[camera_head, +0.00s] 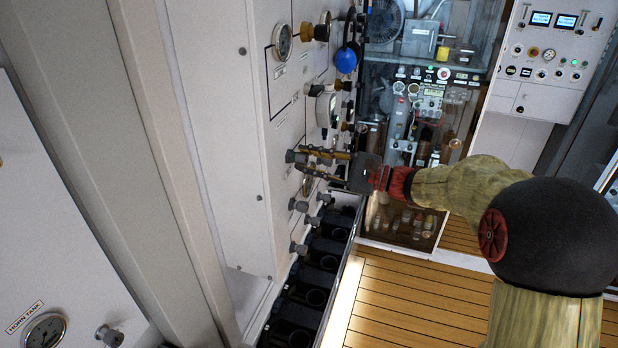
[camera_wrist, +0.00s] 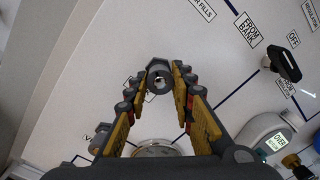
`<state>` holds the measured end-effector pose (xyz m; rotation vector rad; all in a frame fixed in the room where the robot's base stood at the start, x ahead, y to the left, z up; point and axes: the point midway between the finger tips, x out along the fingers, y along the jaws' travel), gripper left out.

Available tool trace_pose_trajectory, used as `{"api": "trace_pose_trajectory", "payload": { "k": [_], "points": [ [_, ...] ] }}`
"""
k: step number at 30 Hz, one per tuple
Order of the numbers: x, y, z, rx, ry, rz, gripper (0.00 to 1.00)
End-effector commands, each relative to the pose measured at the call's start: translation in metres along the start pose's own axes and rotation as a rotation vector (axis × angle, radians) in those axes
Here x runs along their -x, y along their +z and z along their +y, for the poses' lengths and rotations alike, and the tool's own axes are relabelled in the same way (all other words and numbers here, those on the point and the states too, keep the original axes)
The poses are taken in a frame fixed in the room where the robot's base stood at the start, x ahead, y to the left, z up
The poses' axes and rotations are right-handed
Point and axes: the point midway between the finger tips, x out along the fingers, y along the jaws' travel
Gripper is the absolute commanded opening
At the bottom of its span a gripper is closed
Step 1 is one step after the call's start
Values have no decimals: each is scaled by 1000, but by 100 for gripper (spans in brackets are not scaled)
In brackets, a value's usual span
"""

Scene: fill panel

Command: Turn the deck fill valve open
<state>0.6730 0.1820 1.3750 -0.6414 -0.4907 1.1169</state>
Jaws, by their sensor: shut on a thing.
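My gripper (camera_head: 306,160) reaches the white panel (camera_head: 235,130) from the right in the head view. In the wrist view its yellow and grey fingers (camera_wrist: 160,76) stand on both sides of a grey knob (camera_wrist: 159,68) with a hexagonal outline and are shut on it. The knob's grey end (camera_head: 291,156) shows just beyond the fingers in the head view. I cannot read a label naming this knob as the deck fill valve. A partly cut label ending in "FILLS" (camera_wrist: 203,8) is above it. The knob's turn position is unclear.
A round gauge (camera_wrist: 155,148) and another grey knob (camera_wrist: 101,137) lie below the held knob in the wrist view. A black handle (camera_wrist: 286,66) and a display device (camera_wrist: 265,135) are right. A black rack (camera_head: 312,275) stands below the panel. Wooden floor (camera_head: 410,300) is clear.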

Motion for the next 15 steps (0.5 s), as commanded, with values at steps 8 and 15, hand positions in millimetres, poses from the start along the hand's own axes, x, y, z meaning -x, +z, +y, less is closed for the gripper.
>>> {"api": "trace_pose_trajectory", "payload": {
  "k": [8, 15],
  "points": [
    [0, -5, 4, 266, 2, -14, 0],
    [0, -5, 4, 494, 5, -25, 0]
  ]
}}
